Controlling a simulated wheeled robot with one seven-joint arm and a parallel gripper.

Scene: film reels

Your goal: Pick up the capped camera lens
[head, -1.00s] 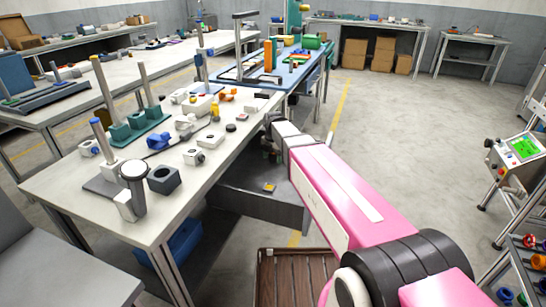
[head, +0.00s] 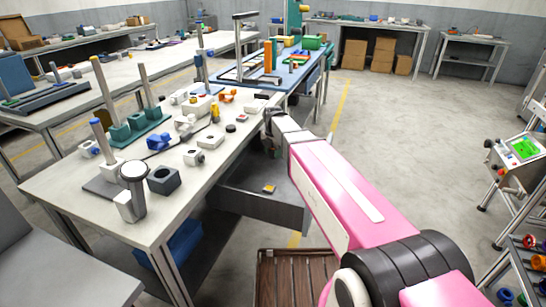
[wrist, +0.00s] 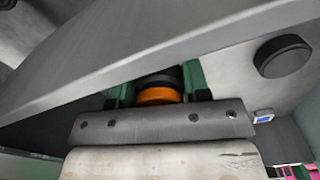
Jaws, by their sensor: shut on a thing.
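My gripper (wrist: 158,92) shows in the wrist view as two green fingers beyond a dark bar. It is shut on a short round piece (wrist: 158,95), orange at the near side and black behind. This piece may be the capped camera lens; its cap cannot be made out. A black round disc (wrist: 283,56) lies apart from the fingers on a pale surface, to the right. In the head view my gripper is at the right edge of the white workbench (head: 75,196), mostly hidden behind my pink arm, and the held piece cannot be seen.
A grey diagonal slab (wrist: 150,60) crosses the wrist view close to the fingers. The workbench carries a grey block with a hole (head: 164,180), a green peg stand (head: 125,133) and several small parts. A brown slatted crate (head: 290,280) stands on the floor. Open floor lies to the right.

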